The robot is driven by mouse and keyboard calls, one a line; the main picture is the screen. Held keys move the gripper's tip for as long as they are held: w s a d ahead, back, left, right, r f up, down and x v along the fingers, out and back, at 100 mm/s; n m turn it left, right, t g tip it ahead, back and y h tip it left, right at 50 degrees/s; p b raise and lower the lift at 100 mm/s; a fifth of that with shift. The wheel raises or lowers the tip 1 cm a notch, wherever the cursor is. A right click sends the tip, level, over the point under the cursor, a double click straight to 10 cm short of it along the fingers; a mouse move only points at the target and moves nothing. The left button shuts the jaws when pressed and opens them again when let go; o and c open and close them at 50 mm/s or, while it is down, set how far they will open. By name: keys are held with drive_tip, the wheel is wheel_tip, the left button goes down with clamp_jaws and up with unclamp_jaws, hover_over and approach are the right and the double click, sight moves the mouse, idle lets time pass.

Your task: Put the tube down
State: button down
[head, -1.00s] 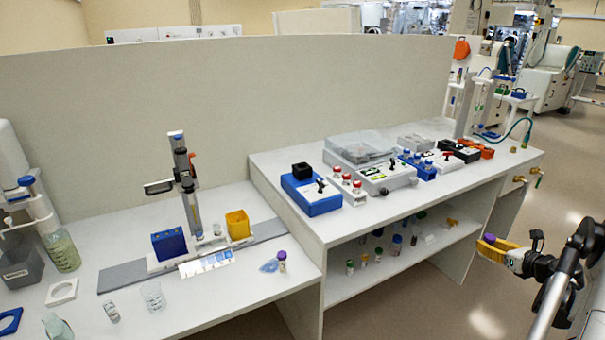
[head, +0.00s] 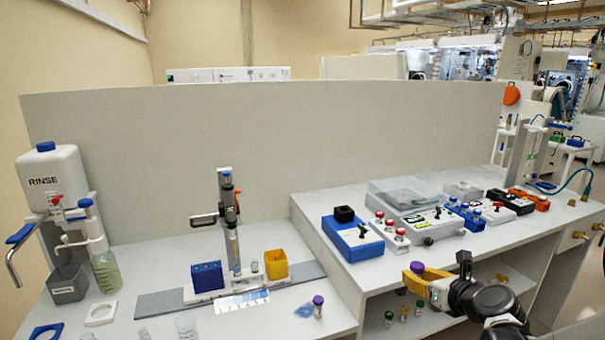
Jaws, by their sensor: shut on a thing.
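My gripper (head: 421,278), with yellow fingers, is shut on a tube with a purple cap (head: 417,267). Only the cap shows clearly above the fingers; the body is mostly hidden by them. In the head view the gripper is in front of the right bench (head: 385,278), over its front edge and lower shelf. I cannot tell its exact height. Another purple-capped tube (head: 318,306) stands upright on the lower left bench (head: 345,322), beside a small blue transparent piece (head: 305,311).
The left bench holds a blue block (head: 207,277), a yellow cup (head: 276,265), a stand (head: 229,225) and a rinse bottle (head: 55,185). The right bench holds a blue box (head: 352,240), red-topped jars (head: 389,228) and a grey device (head: 428,218). Several small vials stand on its lower shelf.

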drive_tip(key=s+a+r+y, duration=0.1)
drive_tip(key=s+a, duration=0.2)
drive_tip(key=a, duration=0.3)
drive_tip(key=s+a+r, duration=0.1)
drive_tip(key=s+a, duration=0.2)
drive_tip(key=a, duration=0.2)
drive_tip(key=w+a+f+n+g+y, duration=0.1)
drive_tip(key=w+a+f+n+y, duration=0.25)
drive_tip(key=w+a, duration=0.6)
drive_tip(key=w+a+f+n+g+y+b, duration=0.1)
drive_tip(key=a+f, duration=0.5)
drive_tip(key=a, duration=0.3)
drive_tip(key=w+a+f+n+g+y+b, duration=0.1)
drive_tip(key=w+a+f+b, duration=0.1)
drive_tip(key=a+f, duration=0.4)
drive_tip(key=w+a+f+n+g+y+b, duration=0.1)
drive_tip(key=a+f, duration=0.5)
drive_tip(key=a, duration=0.8)
drive_tip(key=shift+w+a+n+b, duration=0.2)
drive_tip(key=shift+w+n+b, duration=0.2)
drive_tip(key=shift+w+n, duration=0.1)
drive_tip(key=shift+a+f, duration=0.15)
wheel_tip(320, 180, down, 4)
drive_tip(key=shift+b, duration=1.15)
